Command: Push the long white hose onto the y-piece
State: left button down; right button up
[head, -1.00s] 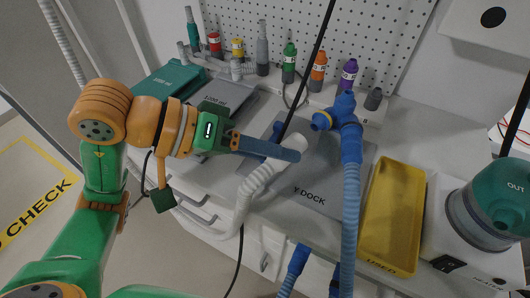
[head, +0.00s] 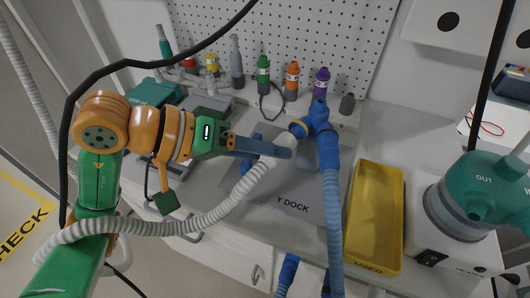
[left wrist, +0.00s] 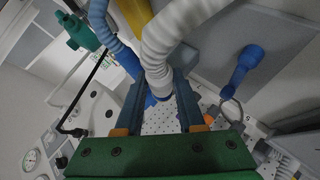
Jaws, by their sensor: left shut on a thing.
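The long white hose (head: 225,203) is corrugated, with a smooth pale cuff at its end. My left gripper (head: 284,147) is shut on this end, above the grey Y DOCK plate (head: 297,190). In the left wrist view the hose (left wrist: 166,42) runs between the two fingers (left wrist: 160,95). My right gripper is not in view.
A blue corrugated hose (head: 332,200) hangs from the y-piece. The yellow USED tray (head: 376,220) and humidifier (head: 465,200) stand to the right. Coloured connectors (head: 292,75) line the back. A black cable (head: 150,63) arcs above my left arm.

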aim_at(275, 141)
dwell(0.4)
pick_arm(q)
jog(key=shift+b, duration=0.4)
jog(key=shift+w+d, duration=0.7)
jog(key=shift+w, duration=0.3)
dwell(0.4)
jog(key=shift+r, duration=0.2)
dwell(0.8)
jog(key=c, duration=0.8)
grip_release()
jog(key=shift+w, duration=0.1)
jog(key=o, duration=0.4)
jog(key=shift+c, duration=0.2)
jog(key=shift+w+d+f, duration=0.15)
